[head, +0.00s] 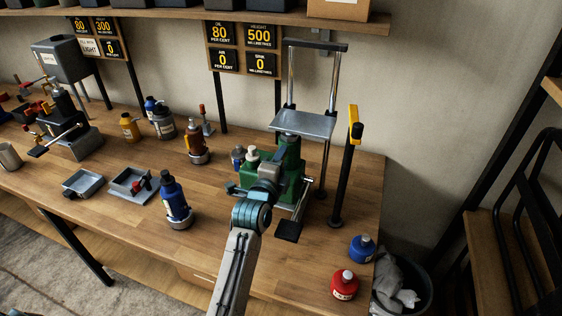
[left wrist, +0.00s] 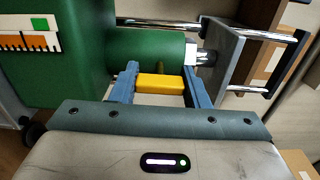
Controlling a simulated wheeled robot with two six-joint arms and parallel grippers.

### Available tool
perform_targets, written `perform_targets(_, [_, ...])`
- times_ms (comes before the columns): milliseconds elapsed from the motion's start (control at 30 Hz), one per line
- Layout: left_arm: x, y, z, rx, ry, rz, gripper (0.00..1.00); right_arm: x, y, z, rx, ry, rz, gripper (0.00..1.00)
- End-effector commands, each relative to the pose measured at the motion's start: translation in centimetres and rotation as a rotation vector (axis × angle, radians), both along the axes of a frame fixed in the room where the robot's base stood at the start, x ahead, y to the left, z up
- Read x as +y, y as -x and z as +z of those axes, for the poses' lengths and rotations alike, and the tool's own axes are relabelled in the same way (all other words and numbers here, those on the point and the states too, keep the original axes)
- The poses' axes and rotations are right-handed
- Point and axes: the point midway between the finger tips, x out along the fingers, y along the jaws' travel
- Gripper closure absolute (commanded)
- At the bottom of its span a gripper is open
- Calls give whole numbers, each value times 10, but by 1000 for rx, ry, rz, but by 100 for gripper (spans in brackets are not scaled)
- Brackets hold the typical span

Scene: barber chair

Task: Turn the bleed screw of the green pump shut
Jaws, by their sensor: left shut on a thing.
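The green pump (head: 291,168) stands on the right part of the wooden bench, under a frame with a grey plate. Its green body (left wrist: 60,65) and cylinder fill the upper left of the left wrist view, with a scale label on the body. A yellow block (left wrist: 160,84), apparently the bleed screw's grip, sits by the cylinder between the blue fingers of my left gripper (left wrist: 160,76). The fingers are shut on it. In the head view my left gripper (head: 268,173) is at the pump's near side and hides the screw. My right gripper is not in view.
A black post with a yellow handle (head: 356,124) stands right of the pump. A black pedal (head: 288,231) lies at its front. A dark blue bottle (head: 175,200) stands left of my arm.

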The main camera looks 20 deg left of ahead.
Motion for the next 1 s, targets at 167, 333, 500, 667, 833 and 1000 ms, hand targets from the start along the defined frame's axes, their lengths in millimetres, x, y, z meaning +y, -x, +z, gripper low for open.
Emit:
perform_targets(167, [0, 0, -1, 2, -2, 0, 81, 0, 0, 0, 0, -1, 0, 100])
perform_targets(333, [0, 0, -1, 2, -2, 0, 36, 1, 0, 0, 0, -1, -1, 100])
perform_targets(500, [0, 0, -1, 1, -1, 0, 36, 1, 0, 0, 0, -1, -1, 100])
perform_targets(667, [0, 3, -2, 1, 0, 0, 36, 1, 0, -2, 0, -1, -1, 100])
perform_targets(833, [1, 24, -4, 1, 0, 1, 36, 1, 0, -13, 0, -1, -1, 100])
perform_targets(1000, [2, 58, -5, 1, 1, 0, 36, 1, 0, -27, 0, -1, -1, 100])
